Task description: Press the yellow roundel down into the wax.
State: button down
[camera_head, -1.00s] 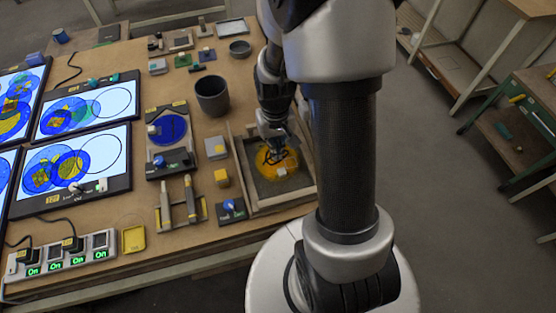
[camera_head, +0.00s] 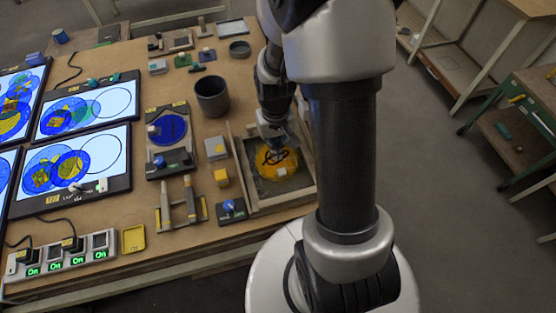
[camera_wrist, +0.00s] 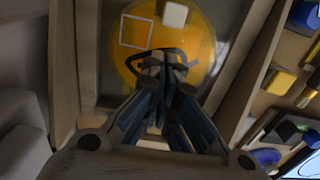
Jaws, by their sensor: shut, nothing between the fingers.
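The yellow roundel (camera_head: 278,170) lies in a wooden-framed tray (camera_head: 239,170) with a dark wax bed. It has dark painted lines on it. In the wrist view the roundel (camera_wrist: 205,50) is a wide orange-yellow disc with a pale square outline and a small white block at its far edge. My gripper (camera_head: 276,148) is over the roundel's far part in the head view. In the wrist view my gripper (camera_wrist: 160,68) is shut and empty, its fingertips over the roundel. I cannot tell whether the tips touch it. The fingers hide part of the disc.
A dark cup (camera_head: 212,97) stands behind and left of the tray. Lit panels (camera_head: 85,165) lie farther left. The tray's walls rise around the roundel.

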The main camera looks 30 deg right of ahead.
jog(key=shift+f+b, duration=0.75)
jog(key=shift+f, duration=0.25)
dwell(0.4)
jog(key=shift+r, duration=0.1)
dwell(0.5)
jog(key=shift+r+p, duration=2.9)
jog(key=shift+r, duration=0.6)
jog(key=s+a+r+n+t, duration=0.1)
jog(key=s+a+r, duration=0.15)
jog(key=r, duration=0.45)
jog(key=s+a+r+t, duration=0.1)
jog(key=a+r, duration=0.2)
jog(key=r, duration=0.3)
jog(key=s+a+r+n+t+b, duration=0.1)
jog(key=s+a+r+n+t, duration=0.1)
jog(key=s+a+r, duration=0.3)
jog(key=s+r, duration=0.3)
jog(key=s, duration=0.2)
jog(key=shift+r+t, duration=0.3)
jog(key=shift+r, duration=0.05)
